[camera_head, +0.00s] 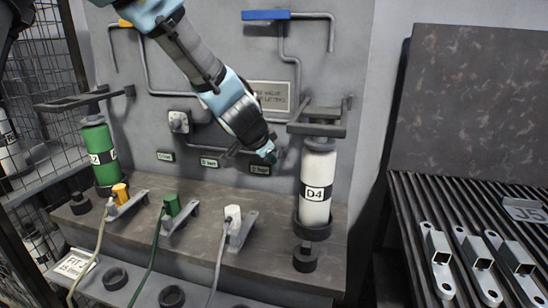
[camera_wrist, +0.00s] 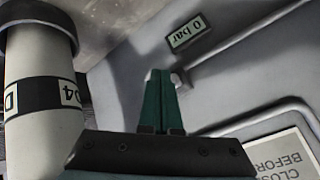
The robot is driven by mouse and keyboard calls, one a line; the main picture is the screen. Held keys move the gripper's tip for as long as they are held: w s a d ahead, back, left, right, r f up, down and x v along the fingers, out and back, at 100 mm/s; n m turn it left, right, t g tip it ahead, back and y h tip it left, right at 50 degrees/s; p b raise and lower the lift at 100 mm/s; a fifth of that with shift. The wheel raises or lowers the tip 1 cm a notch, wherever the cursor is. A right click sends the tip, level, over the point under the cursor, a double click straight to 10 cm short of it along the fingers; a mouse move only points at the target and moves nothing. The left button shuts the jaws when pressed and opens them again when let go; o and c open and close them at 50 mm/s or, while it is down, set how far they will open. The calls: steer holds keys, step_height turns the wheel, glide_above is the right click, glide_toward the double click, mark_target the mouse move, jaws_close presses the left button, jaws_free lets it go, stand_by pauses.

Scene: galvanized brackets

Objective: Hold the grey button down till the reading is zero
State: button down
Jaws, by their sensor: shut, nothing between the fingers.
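My gripper (camera_head: 270,155) is shut and empty, its green fingers (camera_wrist: 161,78) together and pointed at the grey wall panel beside the D4 bottle. In the wrist view a small grey button (camera_wrist: 181,80) sticks out from the panel right at the fingertips. I cannot tell whether the fingers touch it or press it. Beside it a small display (camera_wrist: 187,33) appears upside down and reads 0 bar. In the head view the rightmost display (camera_head: 260,169) sits just below my gripper, its text too small to read; the button is not clear there.
The white D4 bottle (camera_head: 316,195) stands in a holder close right of my gripper. A green bottle (camera_head: 99,152) is at left. Pipes, a blue lever (camera_head: 266,15) and a sign (camera_head: 270,95) are on the panel. Brackets (camera_head: 438,262) lie on a ribbed rack at right.

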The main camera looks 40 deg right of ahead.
steer(key=shift+a, duration=0.1)
steer(key=s+a+b, duration=0.1)
steer(key=a, duration=0.1)
steer(key=s+a+b, duration=0.1)
steer(key=a, duration=0.1)
steer(key=shift+s, duration=0.4)
stand_by(0.6)
steer(key=w+a+n+y+p, duration=0.1)
steer(key=w+a+n, duration=0.25)
steer(key=a, duration=0.45)
steer(key=w+a+f+n+y, duration=0.15)
steer(key=w+a, duration=0.25)
steer(key=a, duration=0.4)
steer(key=w+a+n+y+p, duration=0.1)
steer(key=w+a+n, duration=0.25)
steer(key=a, duration=0.45)
steer(key=s+a+n+g+y, duration=0.1)
steer(key=a+n, duration=0.4)
steer(key=a, duration=0.6)
steer(key=s+a+f+n+g+y, duration=0.1)
steer(key=s+a+n+y, duration=0.2)
steer(key=a, duration=0.9)
steer(key=shift+s+a+n+p, duration=0.25)
steer(key=shift+s+n+p, duration=0.15)
steer(key=shift+s+n, duration=0.65)
steer(key=shift+w, duration=0.2)
